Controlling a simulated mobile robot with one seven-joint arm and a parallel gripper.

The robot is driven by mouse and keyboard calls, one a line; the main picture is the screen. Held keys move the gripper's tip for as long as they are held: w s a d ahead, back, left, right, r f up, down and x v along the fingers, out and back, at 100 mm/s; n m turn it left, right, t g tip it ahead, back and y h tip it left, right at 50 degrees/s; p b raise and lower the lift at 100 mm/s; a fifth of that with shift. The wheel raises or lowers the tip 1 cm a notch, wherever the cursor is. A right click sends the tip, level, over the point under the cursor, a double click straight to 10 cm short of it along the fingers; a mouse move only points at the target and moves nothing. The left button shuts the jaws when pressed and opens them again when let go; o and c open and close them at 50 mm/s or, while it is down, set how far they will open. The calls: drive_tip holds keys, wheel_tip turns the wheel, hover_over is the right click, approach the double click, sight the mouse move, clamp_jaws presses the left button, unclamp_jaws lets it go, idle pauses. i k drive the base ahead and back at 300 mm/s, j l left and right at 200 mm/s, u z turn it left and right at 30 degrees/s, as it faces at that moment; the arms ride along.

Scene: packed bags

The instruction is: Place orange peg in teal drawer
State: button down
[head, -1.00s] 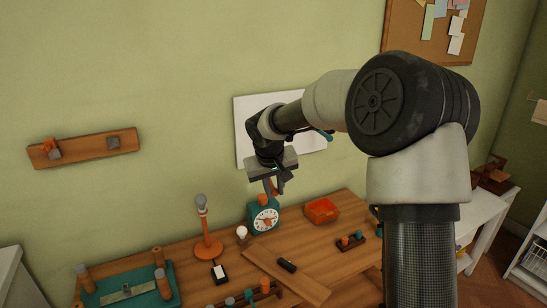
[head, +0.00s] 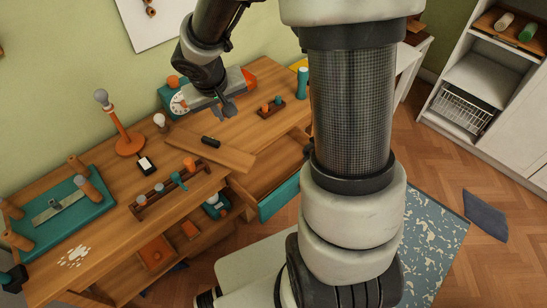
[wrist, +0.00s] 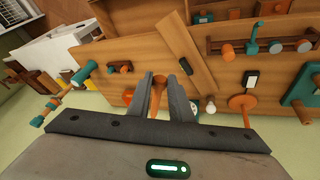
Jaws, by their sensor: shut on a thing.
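My gripper (wrist: 165,98) is shut on an orange peg (wrist: 157,92), which shows between its two dark fingers in the wrist view. In the head view my gripper (head: 226,110) hangs over the back of the workbench, beside the clock; the peg cannot be made out there. The teal drawer (head: 280,200) is pulled out from the bench's front, below and to the right of my gripper. My arm column hides its right end. Its wooden inside shows in part.
The teal clock (head: 178,103), orange lamp (head: 130,142) and a loose board (head: 212,150) are on the bench (head: 255,130). A rack with several pegs (head: 165,192) lies near the front edge. A small peg block (head: 270,108) stands to the right of my gripper.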

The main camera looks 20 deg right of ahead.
sight(261, 185)
drive_tip(key=l, duration=0.7)
drive_tip(key=i+l, duration=0.1)
drive_tip(key=l, duration=0.65)
drive_tip(key=i+u, duration=0.05)
